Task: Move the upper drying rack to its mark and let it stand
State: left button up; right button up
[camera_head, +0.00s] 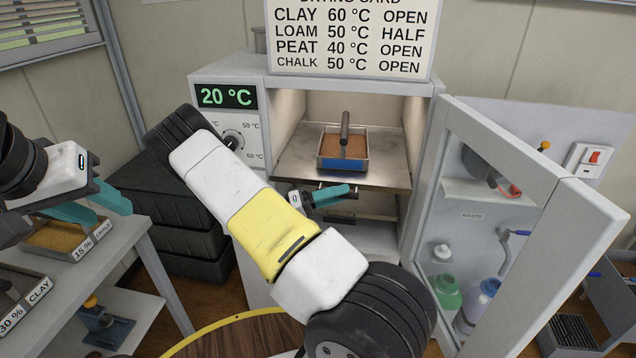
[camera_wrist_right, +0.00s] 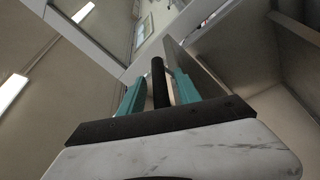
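The upper drying rack (camera_head: 385,177) is a metal shelf inside the open oven, with a soil tray (camera_head: 326,163) standing on it. The tray has brown soil, a blue front patch and an upright dark handle. My right gripper (camera_head: 335,194) is at the rack's front edge, its teal fingers pointing right. In the right wrist view a dark bar (camera_wrist_right: 160,85) lies between the fingers, with narrow gaps seeming to show on both sides. My left gripper (camera_head: 98,204) is open and empty above the left table. I cannot make out the rack's mark.
The oven door (camera_head: 590,205) stands open at the right. A lower rack shows below the upper one. Soil trays (camera_head: 75,250) stand on the left table. A drying card (camera_head: 350,40) stands on the oven, whose display (camera_head: 227,96) reads 20 °C. A round table edge (camera_head: 205,330) is in front.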

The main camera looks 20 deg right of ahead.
jog(key=shift+c, duration=0.2)
grip_shut()
dwell(1.3)
